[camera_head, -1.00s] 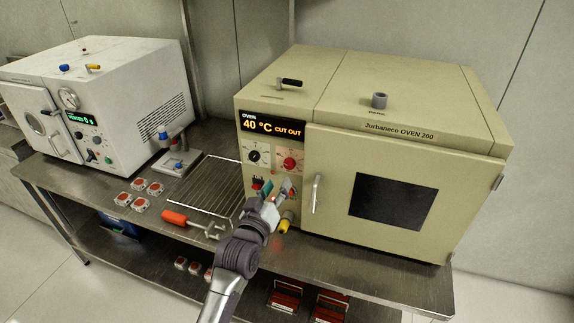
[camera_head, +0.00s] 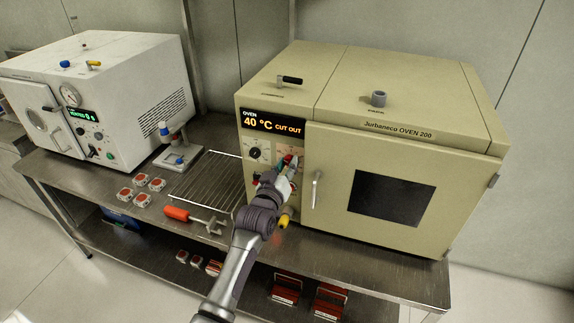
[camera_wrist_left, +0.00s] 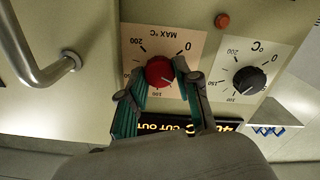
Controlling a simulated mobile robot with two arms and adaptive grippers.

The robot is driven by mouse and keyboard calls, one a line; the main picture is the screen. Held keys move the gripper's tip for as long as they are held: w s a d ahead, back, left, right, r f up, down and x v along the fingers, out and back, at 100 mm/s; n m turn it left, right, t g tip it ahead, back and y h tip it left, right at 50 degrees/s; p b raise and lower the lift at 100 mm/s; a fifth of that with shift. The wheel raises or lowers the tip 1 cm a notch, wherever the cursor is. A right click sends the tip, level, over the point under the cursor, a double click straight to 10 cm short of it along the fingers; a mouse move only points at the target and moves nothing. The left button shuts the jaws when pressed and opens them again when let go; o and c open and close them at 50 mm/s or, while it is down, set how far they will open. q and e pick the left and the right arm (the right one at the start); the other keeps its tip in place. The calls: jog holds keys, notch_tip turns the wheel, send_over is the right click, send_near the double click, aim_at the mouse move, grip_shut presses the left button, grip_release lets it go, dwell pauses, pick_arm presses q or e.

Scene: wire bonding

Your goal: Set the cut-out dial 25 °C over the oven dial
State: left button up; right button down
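The red cut-out dial (camera_wrist_left: 160,72), on a plate marked MAX °C, is on the oven front; it also shows partly in the head view (camera_head: 288,158). The black oven dial (camera_wrist_left: 249,80) is beside it, at the left in the head view (camera_head: 255,153). My left gripper (camera_wrist_left: 160,80) has its two fingers apart, one on each side of the red dial; I cannot tell whether they touch it. In the head view the left gripper (camera_head: 287,166) covers much of that dial. The oven display (camera_head: 273,124) reads 40 °C CUT OUT. My right gripper is out of view.
The oven door handle (camera_head: 316,189) stands out just right of my left gripper. A yellow-tipped part (camera_head: 284,220) is below it. A wire rack (camera_head: 207,178) and an orange-handled tool (camera_head: 178,213) lie on the bench to the left.

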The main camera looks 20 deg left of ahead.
pick_arm(q)
grip_shut()
jog(key=shift+m, duration=0.3)
jog(key=m, duration=0.5)
jog(key=shift+d+f+m, duration=0.1)
jog(key=shift+m, duration=10.5)
jog(key=o, duration=0.5)
grip_release()
